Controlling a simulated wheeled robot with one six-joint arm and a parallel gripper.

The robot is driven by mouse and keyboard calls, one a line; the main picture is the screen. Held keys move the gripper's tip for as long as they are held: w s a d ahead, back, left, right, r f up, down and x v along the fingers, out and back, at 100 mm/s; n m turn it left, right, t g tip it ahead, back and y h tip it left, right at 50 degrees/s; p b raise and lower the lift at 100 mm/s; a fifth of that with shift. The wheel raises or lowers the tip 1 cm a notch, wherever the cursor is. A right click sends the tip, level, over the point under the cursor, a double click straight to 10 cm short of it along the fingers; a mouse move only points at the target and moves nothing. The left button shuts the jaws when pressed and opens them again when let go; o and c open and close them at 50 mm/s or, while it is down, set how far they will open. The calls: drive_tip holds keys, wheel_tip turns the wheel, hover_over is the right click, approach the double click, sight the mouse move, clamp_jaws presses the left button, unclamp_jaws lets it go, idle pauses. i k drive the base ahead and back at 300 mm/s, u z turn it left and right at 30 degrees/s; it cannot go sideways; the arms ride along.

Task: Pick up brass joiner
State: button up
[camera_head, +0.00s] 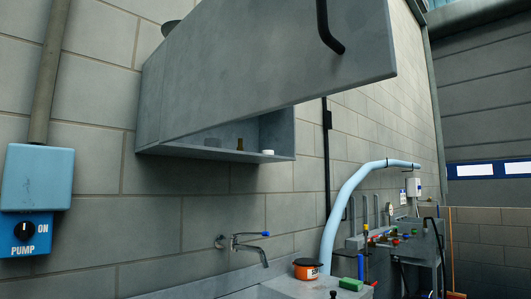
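A small brass-coloured upright piece (240,144), which looks like the brass joiner, stands inside the grey wall cabinet (215,152). It is small in the picture, so its exact shape is hard to tell. The cabinet's large grey door (270,65) is swung up and open, with a black handle (325,30) on it. My gripper is not in view.
A white round item (268,152) and a faint grey item (212,143) share the cabinet. Below are a wall tap (250,242), an orange tub (307,268), a green block (351,284) and a light blue hose (340,210). A blue pump switch (27,235) is at left.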

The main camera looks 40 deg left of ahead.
sight(240, 147)
drive_tip(key=i, duration=2.95)
drive_tip(key=u, duration=3.45)
drive_tip(key=i, duration=0.15)
drive_tip(key=u, duration=0.1)
